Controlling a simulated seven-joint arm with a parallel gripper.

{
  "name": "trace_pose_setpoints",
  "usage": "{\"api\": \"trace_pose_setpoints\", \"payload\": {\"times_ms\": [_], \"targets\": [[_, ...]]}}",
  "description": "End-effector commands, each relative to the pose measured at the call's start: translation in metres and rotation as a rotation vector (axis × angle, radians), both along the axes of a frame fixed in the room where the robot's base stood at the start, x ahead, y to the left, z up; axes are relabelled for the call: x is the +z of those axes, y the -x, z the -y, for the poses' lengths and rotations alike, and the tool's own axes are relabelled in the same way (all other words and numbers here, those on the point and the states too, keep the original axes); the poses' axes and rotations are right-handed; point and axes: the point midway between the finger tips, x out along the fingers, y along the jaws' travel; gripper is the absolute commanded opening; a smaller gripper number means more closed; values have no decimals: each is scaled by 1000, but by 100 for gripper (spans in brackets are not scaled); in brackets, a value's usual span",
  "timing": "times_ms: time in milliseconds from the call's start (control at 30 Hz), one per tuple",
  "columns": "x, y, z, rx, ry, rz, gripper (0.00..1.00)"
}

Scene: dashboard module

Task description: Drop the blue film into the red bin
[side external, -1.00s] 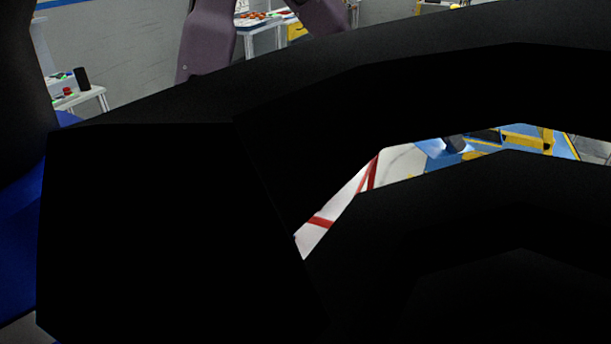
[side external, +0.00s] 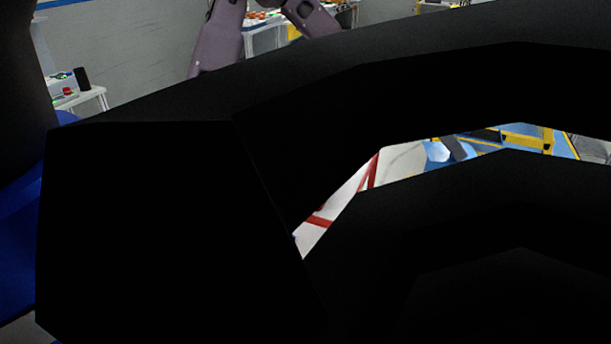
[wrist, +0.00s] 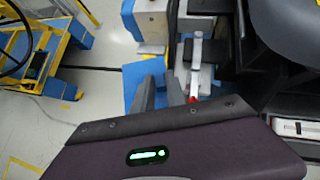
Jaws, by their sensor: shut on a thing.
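In the wrist view my gripper (wrist: 160,90) shows two dark grey fingers beyond the purple wrist housing. A flat blue surface, which looks like the blue film (wrist: 150,68), shows between and beyond the fingers. My gripper is shut on it, though the exact contact is hard to see. In the side view large black shapes hide most of the work area. A small pale blue patch beside a dark part shows through the gap, too small to name surely. I cannot make out a red bin in either view.
A white lever with a red end (wrist: 196,70) stands right of the fingers, near black structures. A yellow and blue frame (wrist: 40,55) stands at left in the wrist view. A white panel with red stripes (side external: 345,195) shows through the gap in the side view.

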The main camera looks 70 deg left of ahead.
Motion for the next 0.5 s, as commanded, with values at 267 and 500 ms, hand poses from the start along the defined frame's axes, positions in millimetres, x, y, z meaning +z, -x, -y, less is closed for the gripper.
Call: {"api": "trace_pose_setpoints", "payload": {"times_ms": [267, 500], "targets": [[3, 0, -29, -148, -6, 6, 0], [7, 39, -100, -484, -9, 1, 0]]}}
